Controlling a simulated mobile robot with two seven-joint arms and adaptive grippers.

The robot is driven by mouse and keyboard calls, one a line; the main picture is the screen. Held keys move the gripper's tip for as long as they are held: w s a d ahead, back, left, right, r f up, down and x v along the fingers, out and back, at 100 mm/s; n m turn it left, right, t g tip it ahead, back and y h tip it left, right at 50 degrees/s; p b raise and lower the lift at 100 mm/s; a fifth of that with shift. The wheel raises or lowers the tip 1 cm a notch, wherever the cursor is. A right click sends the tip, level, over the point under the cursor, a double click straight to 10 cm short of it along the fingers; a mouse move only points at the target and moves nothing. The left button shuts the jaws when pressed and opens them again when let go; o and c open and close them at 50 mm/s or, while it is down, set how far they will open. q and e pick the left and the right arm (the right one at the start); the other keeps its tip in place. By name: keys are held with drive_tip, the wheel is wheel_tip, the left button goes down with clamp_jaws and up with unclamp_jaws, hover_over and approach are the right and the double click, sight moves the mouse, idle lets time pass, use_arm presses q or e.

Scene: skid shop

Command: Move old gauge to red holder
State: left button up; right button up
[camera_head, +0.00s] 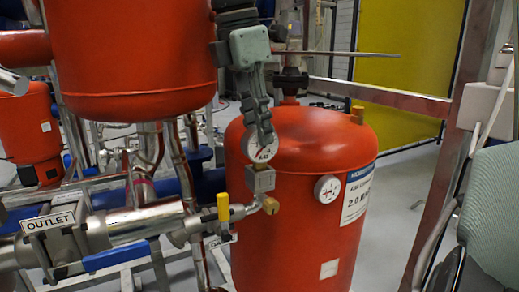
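A round white-faced gauge (260,149) stands upright on a grey metal block (260,179) at the end of the pipe fitting, in front of the red tank. My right gripper (265,136) comes down from above, with its dark fingertips at the top of this gauge and overlapping it. I see the fingers edge-on, so I cannot tell whether they are closed on it. A second white gauge (327,188) is on the front of the red tank (300,245). I cannot make out a separate red holder. My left gripper is not in view.
A yellow-handled valve (223,207) and a brass fitting (271,205) are close below the gauge. A pipe with an OUTLET sign (50,222) and a blue lever (115,256) is at left. A larger red tank (130,50) hangs upper left. A chair (490,205) is at right.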

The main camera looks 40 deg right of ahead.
drive_tip(key=c, duration=0.4)
drive_tip(key=shift+o, duration=0.2)
drive_tip(key=shift+r+p, duration=1.95)
drive_tip(key=shift+r, duration=1.1)
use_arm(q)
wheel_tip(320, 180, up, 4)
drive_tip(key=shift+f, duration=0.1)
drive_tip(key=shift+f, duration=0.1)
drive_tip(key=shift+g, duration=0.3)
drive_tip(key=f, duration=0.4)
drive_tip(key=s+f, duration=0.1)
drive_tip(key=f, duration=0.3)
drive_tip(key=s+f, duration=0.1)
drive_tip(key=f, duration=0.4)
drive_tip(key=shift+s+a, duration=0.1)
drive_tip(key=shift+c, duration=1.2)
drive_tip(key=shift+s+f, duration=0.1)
use_arm(e)
drive_tip(key=shift+f, duration=0.1)
